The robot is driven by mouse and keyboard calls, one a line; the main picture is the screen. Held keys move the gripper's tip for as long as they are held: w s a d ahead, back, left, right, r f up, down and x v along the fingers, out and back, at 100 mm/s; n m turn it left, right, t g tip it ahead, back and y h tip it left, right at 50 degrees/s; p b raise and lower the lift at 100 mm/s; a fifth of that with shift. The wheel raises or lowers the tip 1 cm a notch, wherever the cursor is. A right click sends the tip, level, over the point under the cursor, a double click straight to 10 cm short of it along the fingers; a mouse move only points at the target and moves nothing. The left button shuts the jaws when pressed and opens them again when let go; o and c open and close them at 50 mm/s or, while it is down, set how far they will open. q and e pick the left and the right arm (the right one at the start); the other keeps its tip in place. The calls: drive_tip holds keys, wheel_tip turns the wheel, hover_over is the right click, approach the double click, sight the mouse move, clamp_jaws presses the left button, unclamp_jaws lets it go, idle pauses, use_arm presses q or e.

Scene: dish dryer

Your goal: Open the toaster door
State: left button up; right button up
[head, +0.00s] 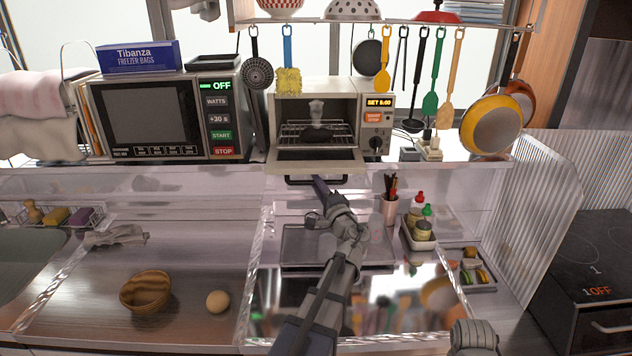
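The cream toaster oven (370,97) stands on the shelf at the back centre. Its door (318,155) is folded down open, with the dark handle (300,180) at its lower front edge. The wire rack and a small grey shape inside are visible. My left gripper (318,184) reaches up from below to the handle and overlaps it in the picture. I cannot tell whether it touches the handle or whether its small fingers are open or shut. Only a rounded grey part of my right arm shows at the bottom right; its gripper is out of view.
A microwave (160,113) stands left of the toaster. Utensils and a yellow pan (492,125) hang at the right. The left counter is mostly clear.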

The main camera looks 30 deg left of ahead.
use_arm(q)
drive_tip(key=shift+w+a+r, duration=0.1)
drive_tip(key=shift+w+a, duration=0.2)
drive_tip(key=shift+a, duration=0.05)
clamp_jaws()
drive_tip(key=shift+s, duration=0.1)
idle(1.2)
